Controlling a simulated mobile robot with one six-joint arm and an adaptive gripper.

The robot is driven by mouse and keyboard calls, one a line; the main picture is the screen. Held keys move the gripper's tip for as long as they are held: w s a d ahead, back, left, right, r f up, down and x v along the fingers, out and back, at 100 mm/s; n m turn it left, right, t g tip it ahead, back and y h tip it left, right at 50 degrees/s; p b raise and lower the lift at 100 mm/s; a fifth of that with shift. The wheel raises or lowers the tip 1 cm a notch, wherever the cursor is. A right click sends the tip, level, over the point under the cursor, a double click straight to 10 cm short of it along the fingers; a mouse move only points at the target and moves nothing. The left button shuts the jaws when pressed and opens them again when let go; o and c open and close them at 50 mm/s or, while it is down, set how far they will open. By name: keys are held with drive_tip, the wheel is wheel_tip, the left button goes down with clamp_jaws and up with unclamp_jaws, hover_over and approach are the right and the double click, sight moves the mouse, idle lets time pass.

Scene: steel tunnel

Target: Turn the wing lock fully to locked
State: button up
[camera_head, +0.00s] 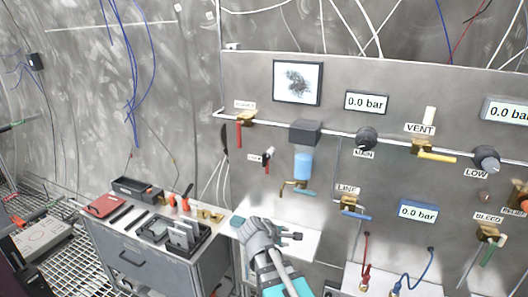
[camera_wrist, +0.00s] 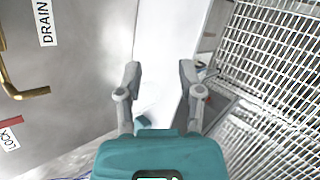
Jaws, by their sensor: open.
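A small red-and-black piece beside a white label, likely the wing lock (camera_head: 267,155), is on the grey wall panel left of the blue bowl in the head view. In the wrist view, a red bar (camera_wrist: 11,123) shows at the left edge beside a label reading LOCK (camera_wrist: 9,140). The bar's turn position is too small to tell. My gripper (camera_head: 282,230) is below the piece, over the white shelf and apart from the panel fittings. In the wrist view, my gripper (camera_wrist: 160,76) is open, with nothing between its fingers.
A brass drain fitting (camera_wrist: 22,92) projects near the lock; it also shows under the blue bowl (camera_head: 303,166). The white shelf (camera_head: 305,245) lies below. A grey tool cabinet (camera_head: 150,262) stands left. Valves and hoses crowd the panel's right side.

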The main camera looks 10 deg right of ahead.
drive_tip(key=w+a+r+n+t+h+p, duration=0.1)
drive_tip(key=w+a+r+n+t+p, duration=0.1)
drive_tip(key=w+r+n+t, duration=0.3)
drive_tip(key=w+a+r+n+h+p, duration=0.1)
drive_tip(key=a+r+n+p, duration=0.2)
drive_tip(key=r, duration=0.4)
drive_tip(key=n+t, duration=0.4)
drive_tip(key=n, duration=0.4)
approach(263, 160)
drive_tip(key=v, duration=0.3)
drive_tip(key=shift+d+p, duration=0.15)
drive_tip(key=shift+p, duration=0.3)
drive_tip(key=shift+w, duration=0.1)
drive_tip(key=x, duration=1.3)
drive_tip(key=shift+w+d, duration=0.2)
drive_tip(key=shift+w, duration=0.1)
clamp_jaws()
